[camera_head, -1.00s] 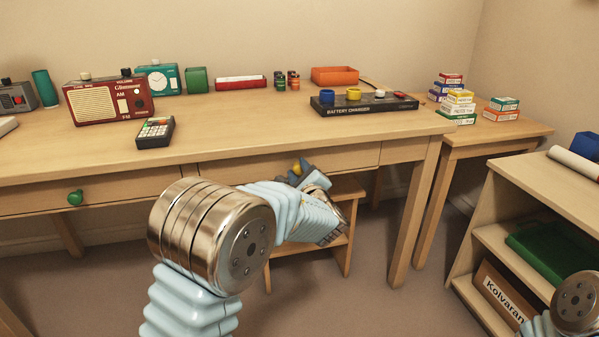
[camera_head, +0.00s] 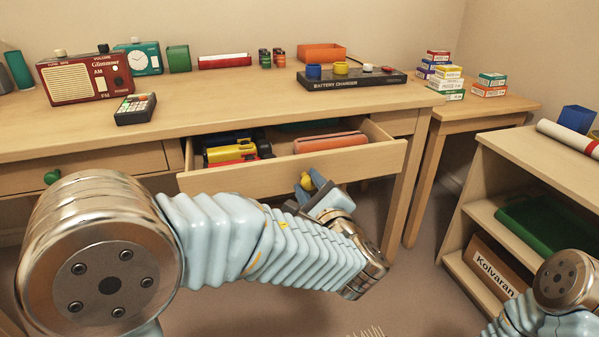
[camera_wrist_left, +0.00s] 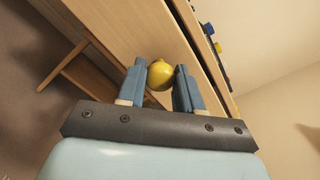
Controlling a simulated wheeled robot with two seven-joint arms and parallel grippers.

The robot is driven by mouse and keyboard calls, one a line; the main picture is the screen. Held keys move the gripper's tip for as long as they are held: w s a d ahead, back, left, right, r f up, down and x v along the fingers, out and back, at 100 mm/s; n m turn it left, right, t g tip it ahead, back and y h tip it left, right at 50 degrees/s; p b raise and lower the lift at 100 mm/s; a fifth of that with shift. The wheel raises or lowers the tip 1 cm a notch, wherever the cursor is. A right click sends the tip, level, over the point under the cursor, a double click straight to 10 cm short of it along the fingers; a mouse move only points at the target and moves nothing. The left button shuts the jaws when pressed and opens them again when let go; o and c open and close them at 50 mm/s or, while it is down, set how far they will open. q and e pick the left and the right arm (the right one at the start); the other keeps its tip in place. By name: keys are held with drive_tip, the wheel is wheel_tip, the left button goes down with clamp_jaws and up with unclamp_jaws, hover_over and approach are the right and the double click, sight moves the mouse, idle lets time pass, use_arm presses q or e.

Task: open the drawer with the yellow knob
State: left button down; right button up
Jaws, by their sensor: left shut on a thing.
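The drawer with the yellow knob (camera_head: 290,170) is pulled well out from the desk, and its inside shows from above. Its yellow knob (camera_head: 307,183) is at the middle of the drawer front. My left gripper (camera_head: 310,186) is shut on the yellow knob, with the arm crossing in front of the desk. In the left wrist view the knob (camera_wrist_left: 160,75) sits between the two blue fingers of the gripper (camera_wrist_left: 161,82). Inside the drawer lie red, yellow and black items (camera_head: 232,149) and an orange-pink case (camera_head: 330,142). My right gripper is not in view.
A closed drawer with a green knob (camera_head: 52,177) is to the left. A radio (camera_head: 87,78), a calculator (camera_head: 135,108) and a battery charger (camera_head: 352,79) stand on the desk. A shelf unit (camera_head: 495,205) stands at the right.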

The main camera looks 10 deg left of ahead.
use_arm(q)
drive_tip(key=v, duration=0.8)
drive_tip(key=c, duration=0.7)
unclamp_jaws()
drive_tip(key=shift+c, duration=0.2)
drive_tip(key=v, duration=1.4)
